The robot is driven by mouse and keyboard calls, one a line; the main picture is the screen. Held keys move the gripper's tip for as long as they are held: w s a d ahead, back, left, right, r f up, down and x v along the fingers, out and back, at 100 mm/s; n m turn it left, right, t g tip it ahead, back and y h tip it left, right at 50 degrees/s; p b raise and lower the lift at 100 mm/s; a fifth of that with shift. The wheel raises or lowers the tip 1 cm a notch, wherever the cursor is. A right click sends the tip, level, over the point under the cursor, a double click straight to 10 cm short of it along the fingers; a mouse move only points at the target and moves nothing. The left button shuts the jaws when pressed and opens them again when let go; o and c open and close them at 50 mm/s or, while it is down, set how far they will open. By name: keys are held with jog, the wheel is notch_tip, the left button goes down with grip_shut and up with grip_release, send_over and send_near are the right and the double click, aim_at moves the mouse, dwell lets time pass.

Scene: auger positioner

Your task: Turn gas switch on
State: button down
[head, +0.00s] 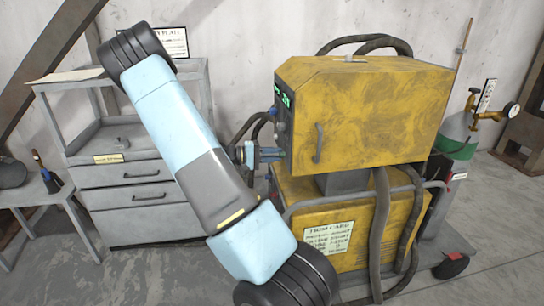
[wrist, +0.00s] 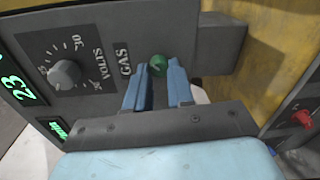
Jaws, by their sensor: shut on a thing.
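The gas switch is a small green knob (wrist: 159,64) beside the printed word GAS on a dark grey panel (wrist: 105,75) in the wrist view. My gripper (wrist: 162,75) has its two blue fingers on either side of this knob and is shut on it. The knob's pointer is too small to read clearly. In the head view my gripper (head: 272,153) reaches the left face of the yellow welder box (head: 365,110). The switch itself is hard to make out there.
A volts dial (wrist: 64,74) and green displays (wrist: 22,82) sit left of the switch. A red knob (wrist: 302,118) is at the lower right. A grey drawer cabinet (head: 135,195) and a green gas cylinder (head: 457,137) flank the welder. Hoses hang in front of it.

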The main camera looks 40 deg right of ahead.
jog(key=shift+s+f, duration=0.1)
jog(key=c, duration=1)
grip_release()
jog(key=shift+a, duration=0.1)
jog(key=v, duration=1.3)
jog(key=shift+w+a, duration=0.2)
jog(key=shift+w, duration=0.15)
jog(key=s+a+r+n+t+y, duration=0.1)
jog(key=s+a+r+t+y, duration=0.3)
jog(key=s+a+r, duration=0.3)
jog(key=s+a+r+n+t+y, duration=0.2)
jog(key=s+a+r+t+y, duration=0.3)
jog(key=s+a, duration=0.4)
jog(key=s+a+r+n+t+y, duration=0.1)
jog(key=s+a+r+t+y, duration=0.4)
jog(key=s+a+r, duration=0.3)
jog(key=shift+s+r+n+y, duration=0.3)
jog(key=shift+s+r+y, duration=0.1)
jog(key=shift+s+r, duration=0.6)
